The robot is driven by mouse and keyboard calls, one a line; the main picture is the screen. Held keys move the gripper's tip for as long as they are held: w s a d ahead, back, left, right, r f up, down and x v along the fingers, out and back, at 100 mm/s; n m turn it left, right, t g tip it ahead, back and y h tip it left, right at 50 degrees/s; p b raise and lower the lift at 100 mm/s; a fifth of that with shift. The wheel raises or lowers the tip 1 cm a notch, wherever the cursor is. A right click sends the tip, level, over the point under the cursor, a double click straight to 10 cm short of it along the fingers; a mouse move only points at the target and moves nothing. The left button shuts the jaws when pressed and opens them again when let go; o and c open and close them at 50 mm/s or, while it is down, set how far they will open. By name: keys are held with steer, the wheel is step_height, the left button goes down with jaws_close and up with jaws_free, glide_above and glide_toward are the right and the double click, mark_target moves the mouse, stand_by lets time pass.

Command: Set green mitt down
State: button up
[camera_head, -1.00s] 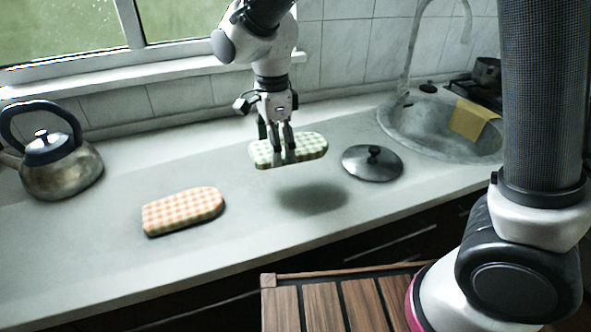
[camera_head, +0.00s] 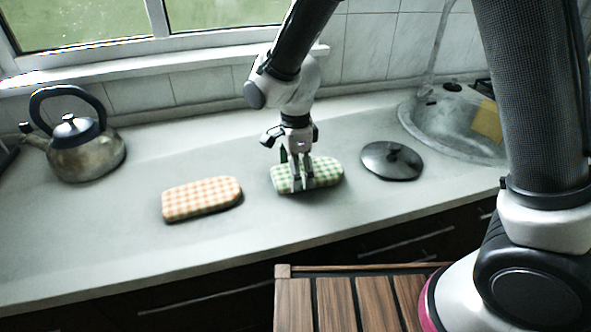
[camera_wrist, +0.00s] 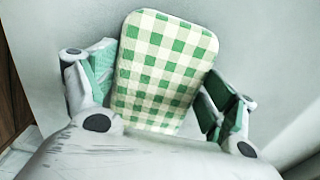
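The green mitt (camera_head: 326,172) is a flat pad in green and white check, lying level at the countertop surface between the orange mitt and the dark lid. My gripper (camera_head: 301,180) points down over its left half, with one finger on each long side. In the wrist view the green mitt (camera_wrist: 160,70) fills the space between the fingers, whose green pads (camera_wrist: 160,85) sit close against both edges. My gripper appears shut on it. The underside is hidden, but no wide shadow gap shows beneath it.
An orange checked mitt (camera_head: 202,198) lies to the left. A metal kettle (camera_head: 85,150) stands at the far left. A dark lid (camera_head: 392,160) lies to the right, before the sink (camera_head: 452,125) with a yellow cloth (camera_head: 487,121). The counter (camera_head: 130,240) in front is bare.

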steer(key=shift+o, duration=1.1)
step_height(320, 180, up, 12)
steer(key=d+r+n, duration=0.3)
steer(key=d+r, duration=0.2)
steer(key=d, duration=0.4)
steer(key=s+d+r+n+t, duration=0.1)
steer(key=d+r+n, duration=0.1)
steer(key=d, duration=0.4)
steer(key=s+d+r+n+t, duration=0.1)
steer(key=s+d+r+n, duration=0.15)
steer(key=d, duration=0.45)
steer(key=s+d+r+n+t, duration=0.1)
steer(key=s+d+n+t, duration=0.1)
steer(key=s+d+n, duration=0.5)
steer(key=s+d, duration=0.5)
steer(key=d, duration=0.1)
steer(key=shift+d+r, duration=0.2)
steer(key=shift+d, duration=0.15)
